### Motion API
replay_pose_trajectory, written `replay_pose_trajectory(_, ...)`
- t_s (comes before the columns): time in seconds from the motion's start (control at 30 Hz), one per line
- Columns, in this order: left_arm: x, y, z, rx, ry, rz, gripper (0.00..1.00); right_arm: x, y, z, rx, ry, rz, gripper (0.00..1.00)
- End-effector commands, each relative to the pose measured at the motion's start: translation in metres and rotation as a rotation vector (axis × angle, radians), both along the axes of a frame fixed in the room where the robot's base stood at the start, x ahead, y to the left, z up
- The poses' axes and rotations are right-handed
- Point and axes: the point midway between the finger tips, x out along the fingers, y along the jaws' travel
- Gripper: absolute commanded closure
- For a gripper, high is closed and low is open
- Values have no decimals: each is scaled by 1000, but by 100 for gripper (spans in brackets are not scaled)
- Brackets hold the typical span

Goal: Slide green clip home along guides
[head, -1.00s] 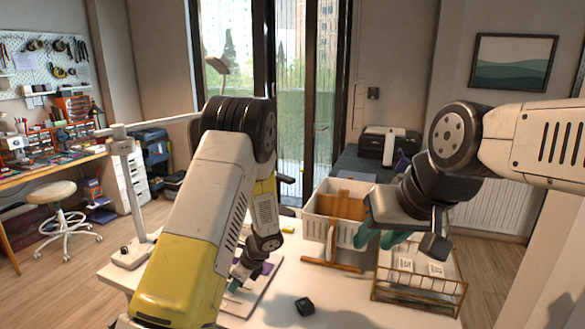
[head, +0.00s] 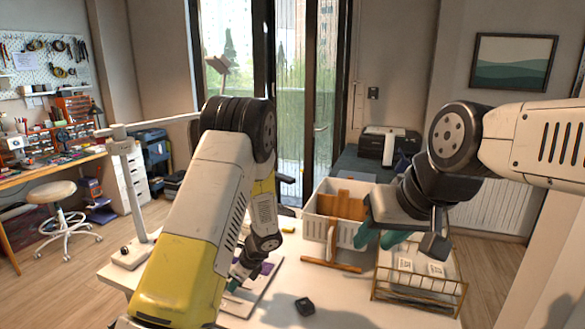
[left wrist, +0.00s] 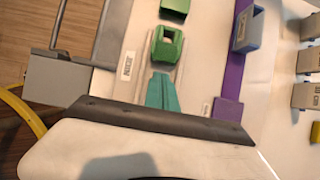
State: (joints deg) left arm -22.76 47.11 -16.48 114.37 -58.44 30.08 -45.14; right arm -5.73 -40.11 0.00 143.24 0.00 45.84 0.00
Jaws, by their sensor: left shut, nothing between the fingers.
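In the left wrist view a green clip (left wrist: 167,47) with a square opening sits on a pale strip of the white board. Another green block (left wrist: 175,8) is beyond it, cut by the top edge. My left gripper (left wrist: 162,93), with teal fingers, is shut and empty. Its tips appear right by the clip's near side; I cannot tell whether they touch. In the head view my left gripper (head: 234,285) is low over the board, and my arm hides the green clip. My right gripper (head: 380,239) is open and empty above the table, near the white bin.
A purple strip with a grey-purple clip (left wrist: 247,30) lies right of the green one.

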Motion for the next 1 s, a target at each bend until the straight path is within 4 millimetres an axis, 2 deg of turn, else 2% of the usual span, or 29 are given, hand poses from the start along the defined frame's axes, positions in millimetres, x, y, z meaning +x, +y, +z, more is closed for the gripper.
replay_pose_trajectory(1.0,8,21,0,0,0,0,100,0,0,0,0,0,0,64)
